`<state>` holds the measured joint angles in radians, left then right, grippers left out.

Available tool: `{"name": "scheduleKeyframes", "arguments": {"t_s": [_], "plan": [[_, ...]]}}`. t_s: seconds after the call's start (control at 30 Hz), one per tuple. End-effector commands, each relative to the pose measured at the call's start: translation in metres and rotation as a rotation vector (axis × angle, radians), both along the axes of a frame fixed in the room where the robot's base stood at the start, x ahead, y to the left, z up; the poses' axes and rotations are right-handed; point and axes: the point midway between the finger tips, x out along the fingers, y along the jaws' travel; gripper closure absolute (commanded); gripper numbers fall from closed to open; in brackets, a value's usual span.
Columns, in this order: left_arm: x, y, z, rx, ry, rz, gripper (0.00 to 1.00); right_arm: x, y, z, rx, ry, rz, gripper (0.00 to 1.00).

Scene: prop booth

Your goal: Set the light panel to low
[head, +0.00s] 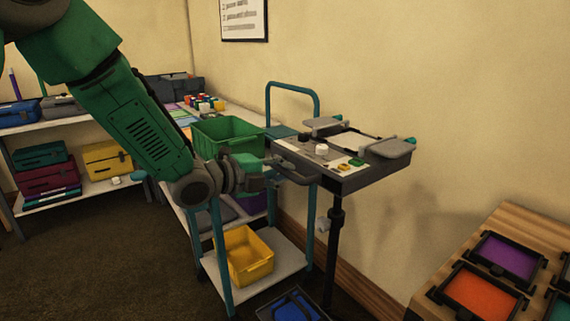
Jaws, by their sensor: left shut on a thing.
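The light panel (377,175) is a grey console with a dark edge on a black stand, right of centre. Its top carries a white knob (321,149), a dark knob (303,138), a yellow button (343,167), a green button (356,162) and a pale sheet or screen (355,140). My left gripper (300,175) reaches in from the left to the panel's near left edge. It is shut on a small dark part there, mostly hidden by the fingers; I cannot tell its setting. My right gripper is not in view.
A teal trolley (223,270) stands behind and below my left arm, with a green crate (225,140) on top and a yellow bin (248,255) below. A wooden table (415,300) with coloured trays is at the lower right. Shelves with cases stand left.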

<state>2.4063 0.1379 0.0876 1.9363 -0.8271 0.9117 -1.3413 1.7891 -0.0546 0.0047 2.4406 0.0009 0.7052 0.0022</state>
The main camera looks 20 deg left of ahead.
Motion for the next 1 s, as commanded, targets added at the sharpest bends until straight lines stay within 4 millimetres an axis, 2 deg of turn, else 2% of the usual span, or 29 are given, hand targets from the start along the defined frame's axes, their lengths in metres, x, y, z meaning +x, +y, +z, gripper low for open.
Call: {"name": "scheduleKeyframes", "arguments": {"t_s": [0.03,0.2,0.7,0.77,0.8,1.0], "plan": [[-0.004,-0.002,-0.020,0.005,0.013,-0.005,1.00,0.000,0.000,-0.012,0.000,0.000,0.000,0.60],[-0.004,-0.002,-0.037,0.005,0.012,-0.006,1.00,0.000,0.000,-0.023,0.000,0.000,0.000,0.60],[-0.003,-0.002,-0.046,0.008,0.015,-0.006,1.00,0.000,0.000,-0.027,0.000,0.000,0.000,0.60],[-0.003,-0.002,-0.046,0.008,0.015,-0.006,0.81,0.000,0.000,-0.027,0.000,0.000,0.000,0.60],[-0.003,-0.002,-0.046,0.008,0.015,-0.006,0.67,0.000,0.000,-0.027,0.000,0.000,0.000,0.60],[-0.002,-0.001,-0.042,0.003,0.007,-0.004,0.66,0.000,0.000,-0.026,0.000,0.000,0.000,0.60]]}}
